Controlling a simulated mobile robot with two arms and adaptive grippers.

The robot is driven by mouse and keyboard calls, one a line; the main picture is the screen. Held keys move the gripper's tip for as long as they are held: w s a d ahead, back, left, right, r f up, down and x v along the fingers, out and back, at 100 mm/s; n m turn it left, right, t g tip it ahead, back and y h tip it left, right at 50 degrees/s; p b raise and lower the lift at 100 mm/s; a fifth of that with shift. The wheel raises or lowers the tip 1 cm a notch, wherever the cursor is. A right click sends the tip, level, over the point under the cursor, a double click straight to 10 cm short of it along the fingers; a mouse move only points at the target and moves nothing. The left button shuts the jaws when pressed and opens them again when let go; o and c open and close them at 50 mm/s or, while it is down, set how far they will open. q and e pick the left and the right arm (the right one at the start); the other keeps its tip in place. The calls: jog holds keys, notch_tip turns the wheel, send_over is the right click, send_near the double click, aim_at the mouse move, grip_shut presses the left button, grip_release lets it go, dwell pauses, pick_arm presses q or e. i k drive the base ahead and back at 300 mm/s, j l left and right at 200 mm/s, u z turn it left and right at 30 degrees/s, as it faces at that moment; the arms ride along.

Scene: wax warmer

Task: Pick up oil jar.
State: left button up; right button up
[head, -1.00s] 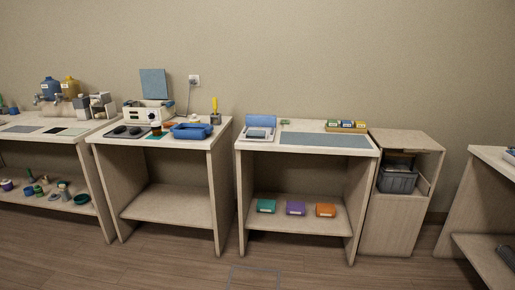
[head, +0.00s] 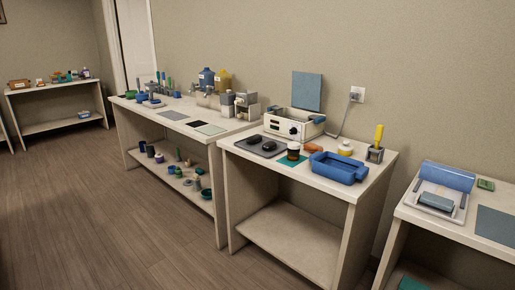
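A small dark brown jar with a pale band (head: 293,151), which looks like the oil jar, stands upright on a teal mat (head: 288,161) at the front of the middle table (head: 318,184). A low round white and yellow container (head: 346,148) stands farther back on the same table. I cannot read any label at this size. Neither of my grippers shows in the head view, and nothing is touching the jar.
Around the jar are a blue tray (head: 338,169), a white warmer box (head: 291,124), an orange item (head: 313,148), dark round pieces on a grey mat (head: 261,146) and a yellow-handled tool in a holder (head: 377,142). Open wooden floor (head: 120,225) lies at the left front.

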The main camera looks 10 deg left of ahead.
aim_at(293, 154)
jog(key=i+j+u, duration=0.15)
jog(key=i, duration=0.2)
jog(key=i+j+u, duration=0.15)
jog(key=i, duration=0.25)
jog(key=i+j+u, duration=0.15)
jog(key=i, duration=0.25)
